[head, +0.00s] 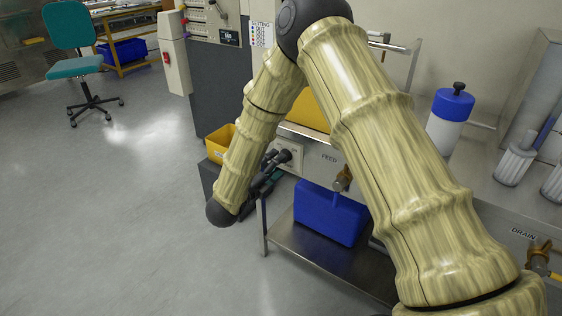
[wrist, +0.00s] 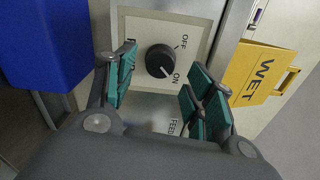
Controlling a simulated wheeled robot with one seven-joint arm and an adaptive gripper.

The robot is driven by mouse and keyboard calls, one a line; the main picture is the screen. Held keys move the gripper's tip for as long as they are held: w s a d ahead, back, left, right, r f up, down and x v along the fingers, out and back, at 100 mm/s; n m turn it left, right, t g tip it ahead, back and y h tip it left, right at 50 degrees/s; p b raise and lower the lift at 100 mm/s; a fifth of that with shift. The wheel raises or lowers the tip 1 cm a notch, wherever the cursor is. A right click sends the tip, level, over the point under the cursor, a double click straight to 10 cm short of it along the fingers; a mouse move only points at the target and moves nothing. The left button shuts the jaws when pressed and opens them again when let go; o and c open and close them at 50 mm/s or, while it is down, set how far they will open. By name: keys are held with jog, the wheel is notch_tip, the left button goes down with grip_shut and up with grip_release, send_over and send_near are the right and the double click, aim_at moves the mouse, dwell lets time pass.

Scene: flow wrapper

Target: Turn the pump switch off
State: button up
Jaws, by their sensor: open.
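The pump switch is a round black knob (wrist: 160,61) on a pale plate (wrist: 200,40) marked OFF and ON. Its light pointer line is turned toward ON in the wrist view. My gripper (wrist: 162,76) is open, with its green-padded fingers on either side of the knob. I cannot tell whether the pads touch the knob; gaps show beside it in the wrist view. One finger hides most of the plate's other label. In the head view my gripper (head: 267,173) is beside the switch plate (head: 291,157), left of the FEED label.
A blue bin (head: 328,213) stands on the shelf below. A brass valve (head: 343,179) is right of the switch. A yellow bin (head: 219,142) stands behind my arm. Open floor lies left.

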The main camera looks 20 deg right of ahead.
jog(key=shift+x, duration=1.9)
jog(key=c, duration=1)
jog(key=shift+n, duration=0.3)
jog(key=shift+a+n+p, duration=0.1)
jog(key=shift+n+p, duration=5.5)
jog(key=shift+n, duration=3.1)
